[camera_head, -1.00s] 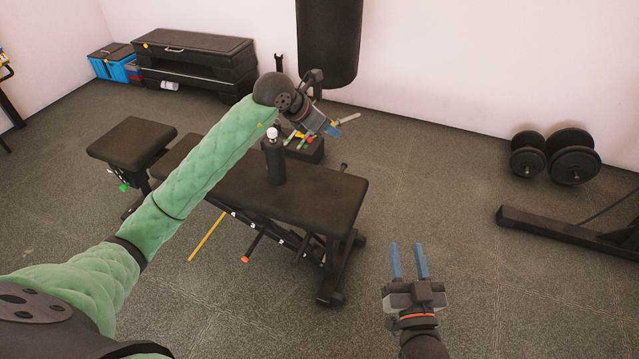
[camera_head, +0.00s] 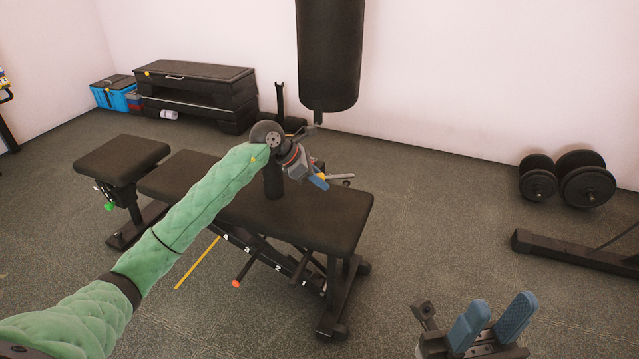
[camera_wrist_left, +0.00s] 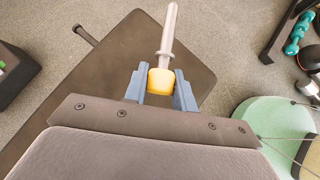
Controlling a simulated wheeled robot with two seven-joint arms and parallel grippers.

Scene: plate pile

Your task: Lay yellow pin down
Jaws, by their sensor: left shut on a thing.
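The yellow pin has a yellow head (camera_wrist_left: 160,82) and a thin grey shaft (camera_wrist_left: 168,35), seen in the left wrist view. My left gripper (camera_head: 319,181) is shut on the yellow head, and the shaft sticks out beyond the fingers. In the head view the shaft (camera_head: 341,177) points right, nearly level, over the right end of the black bench (camera_head: 325,218). I cannot tell whether the pin touches the pad. The bench pad also shows below the pin in the left wrist view (camera_wrist_left: 110,65). My right gripper (camera_head: 493,322) is open and empty at the lower right.
A dark bottle (camera_head: 273,183) stands on the bench, partly hidden by my left arm. A punching bag (camera_head: 330,55) hangs behind. Dumbbells (camera_head: 585,186) and a black bar (camera_head: 570,247) are at the right. The right end of the pad looks clear.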

